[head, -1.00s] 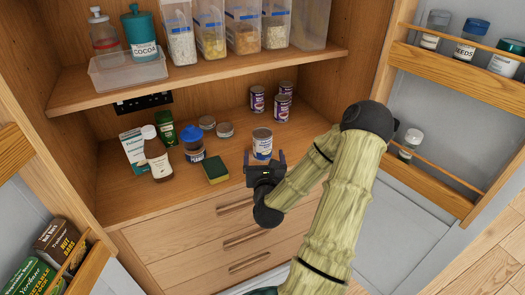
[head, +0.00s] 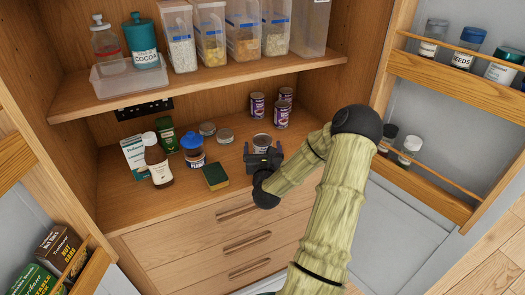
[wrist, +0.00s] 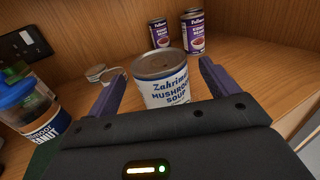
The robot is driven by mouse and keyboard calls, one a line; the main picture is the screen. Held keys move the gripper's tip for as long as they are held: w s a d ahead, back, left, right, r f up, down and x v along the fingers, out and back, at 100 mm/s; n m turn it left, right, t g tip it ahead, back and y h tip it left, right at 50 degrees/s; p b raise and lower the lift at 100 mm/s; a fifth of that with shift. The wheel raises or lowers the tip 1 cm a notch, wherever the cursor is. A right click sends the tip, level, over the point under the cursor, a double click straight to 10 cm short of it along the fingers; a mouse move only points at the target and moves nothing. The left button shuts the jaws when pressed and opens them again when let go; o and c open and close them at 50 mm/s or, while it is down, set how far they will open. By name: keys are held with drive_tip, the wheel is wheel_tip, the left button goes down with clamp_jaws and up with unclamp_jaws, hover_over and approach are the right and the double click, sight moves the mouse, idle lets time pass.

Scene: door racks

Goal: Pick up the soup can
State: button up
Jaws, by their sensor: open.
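The soup can (wrist: 163,82) is a short tin with a white and blue label reading "Mushroom Soup". It stands upright on the wooden shelf, and in the head view its top (head: 262,139) shows just behind my gripper (head: 262,157), which hides most of it. In the wrist view my gripper (wrist: 162,88) is open, with one finger on each side of the can. I cannot tell whether the fingers touch it. The lower part of the can is hidden by the gripper body.
Purple bean cans (head: 257,104) stand behind, and low tins (head: 224,135) lie to the left. A peanut jar (head: 194,152), a brown bottle (head: 158,165) and a sponge (head: 215,176) are left of my gripper. An upper shelf (head: 210,84) overhangs, and an open door rack (head: 430,185) is at right.

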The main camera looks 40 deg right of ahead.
sight(262, 139)
drive_tip(key=x, duration=0.4)
drive_tip(key=shift+w+d+f, duration=0.1)
drive_tip(key=shift+w+d, duration=0.1)
drive_tip(key=shift+w, duration=0.05)
drive_tip(key=c, duration=1.3)
wheel_tip(262, 139, up, 10)
drive_tip(key=shift+r, duration=0.1)
